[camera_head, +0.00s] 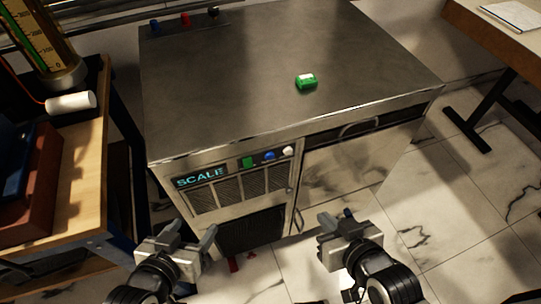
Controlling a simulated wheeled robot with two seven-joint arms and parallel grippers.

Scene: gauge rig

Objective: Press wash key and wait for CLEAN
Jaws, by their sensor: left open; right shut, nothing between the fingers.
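A steel machine (222,130) stands in front of me. Its front panel has a lit display (200,177) that reads "SCALE" in cyan letters. To the right of the display are a green square key (247,162), a blue round key (269,156) and a white round key (288,151). I cannot read any labels, so which one is the wash key is not clear. My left gripper (191,236) is open and empty, below the display and apart from the panel. My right gripper (334,219) is shut and empty, below and right of the keys.
A small green box (306,82) sits on the machine's top. Small blue, red and dark parts (185,19) stand at its back left edge. A wooden bench (88,190) is at left, with a white cylinder (71,102). A table (500,25) is at upper right.

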